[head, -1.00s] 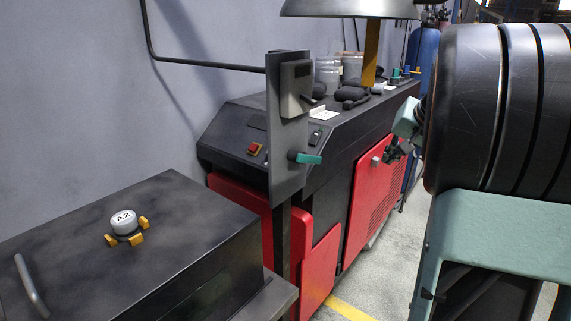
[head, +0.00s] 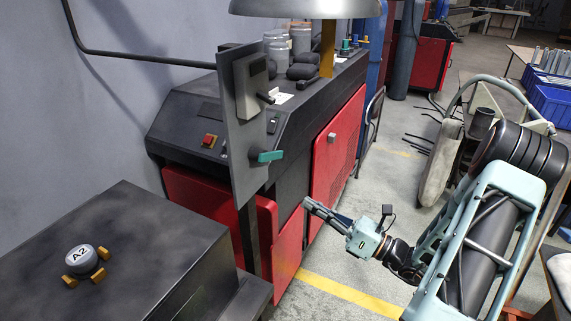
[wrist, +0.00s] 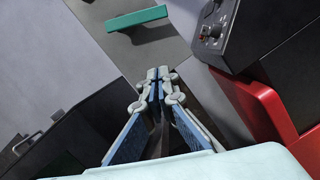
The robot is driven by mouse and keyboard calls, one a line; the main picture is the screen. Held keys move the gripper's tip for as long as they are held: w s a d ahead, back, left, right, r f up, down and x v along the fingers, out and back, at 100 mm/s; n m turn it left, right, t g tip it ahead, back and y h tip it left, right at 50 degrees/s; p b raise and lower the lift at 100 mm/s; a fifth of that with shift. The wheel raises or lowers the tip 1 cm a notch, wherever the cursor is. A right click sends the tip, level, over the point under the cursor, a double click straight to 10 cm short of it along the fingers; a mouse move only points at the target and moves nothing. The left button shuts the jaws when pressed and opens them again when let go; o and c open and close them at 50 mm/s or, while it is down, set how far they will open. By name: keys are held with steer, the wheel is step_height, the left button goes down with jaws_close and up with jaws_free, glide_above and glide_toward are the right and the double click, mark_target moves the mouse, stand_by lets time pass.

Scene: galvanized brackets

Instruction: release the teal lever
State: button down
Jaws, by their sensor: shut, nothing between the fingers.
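The teal lever (head: 266,156) sticks out to the right from the lower part of an upright grey panel (head: 243,125). The lever also shows at the top of the wrist view (wrist: 137,18), lying nearly level, tilted slightly up to the right. My gripper (head: 308,203) is to the right of and below the lever in the head view, pointing left, apart from it. In the wrist view my fingers (wrist: 157,76) meet at their tips, with nothing between them, and the lever lies beyond them.
A grey box with a dark lever (head: 252,86) sits higher on the panel. A black-and-red console (head: 205,135) stands behind it. Open floor (head: 345,265) lies below my gripper.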

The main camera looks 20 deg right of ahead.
mark_target(279, 155)
steer(key=w+a+r+p, duration=0.2)
steer(key=w+a+r, duration=0.2)
steer(key=w+r, duration=0.2)
steer(key=w, duration=0.2)
steer(key=shift+w+a, duration=0.35)
steer(key=shift+w, duration=0.05)
steer(key=shift+r, duration=0.1)
steer(key=shift+w+d+r+n+g+y+b, duration=0.15)
steer(key=shift+w+d+r+n+y+b, duration=0.15)
steer(key=shift+n, duration=0.75)
steer(key=shift+w+d+r+n+g+y+b, duration=0.2)
steer(key=shift+r+n, duration=0.25)
steer(key=shift+n, duration=0.55)
steer(key=shift+w+d+r+n+g+y+b, duration=0.1)
steer(key=shift+w+d+r+n+y+b, duration=0.2)
steer(key=shift+n, duration=0.75)
steer(key=shift+s+a, duration=0.15)
